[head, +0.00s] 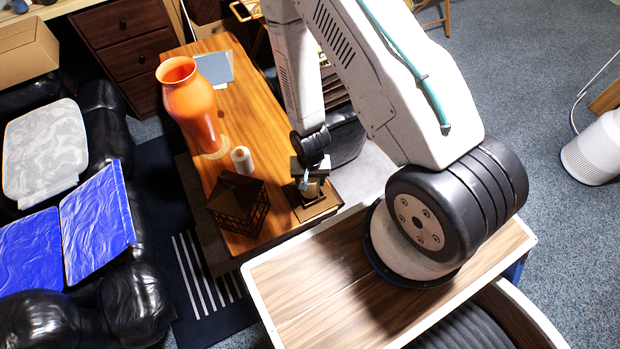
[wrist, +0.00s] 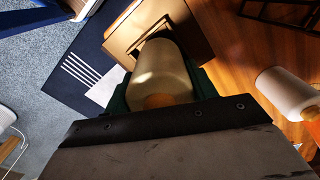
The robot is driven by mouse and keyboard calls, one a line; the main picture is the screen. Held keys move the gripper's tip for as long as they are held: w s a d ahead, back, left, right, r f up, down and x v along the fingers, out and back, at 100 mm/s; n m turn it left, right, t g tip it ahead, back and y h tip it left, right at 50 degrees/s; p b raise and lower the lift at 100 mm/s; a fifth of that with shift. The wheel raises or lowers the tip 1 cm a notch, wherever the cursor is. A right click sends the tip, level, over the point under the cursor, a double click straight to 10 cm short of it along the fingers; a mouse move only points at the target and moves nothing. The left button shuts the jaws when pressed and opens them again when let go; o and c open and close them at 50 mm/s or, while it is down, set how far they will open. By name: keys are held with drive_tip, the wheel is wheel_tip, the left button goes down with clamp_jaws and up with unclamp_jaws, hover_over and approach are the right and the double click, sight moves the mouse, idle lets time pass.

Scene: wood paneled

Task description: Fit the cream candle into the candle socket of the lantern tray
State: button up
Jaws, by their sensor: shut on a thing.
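My gripper (head: 309,184) is shut on the cream candle (wrist: 160,72), a thick cylinder with an orange-brown patch on its near end. The dark green fingers show on both sides of it in the wrist view. The lantern tray (head: 318,207) is a tan square board on the table's right edge, below the gripper; it also shows in the wrist view (wrist: 122,40). A raised square frame, seemingly the candle socket (wrist: 152,24), shows just past the candle's far end. The candle hides part of it, and I cannot tell whether the candle touches it or stands inside.
A dark lantern (head: 238,204) and a white cylinder (head: 242,160) stand left of the tray on the wooden table (head: 243,108). An orange vase (head: 192,108) stands farther back, near a blue-grey sheet (head: 214,68). A black sofa (head: 105,285) is at left.

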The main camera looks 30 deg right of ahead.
drive_tip(key=shift+f, duration=1.65)
drive_tip(key=o, duration=1.2)
drive_tip(key=shift+r, duration=0.15)
wheel_tip(320, 180, up, 8)
drive_tip(key=shift+f, duration=0.2)
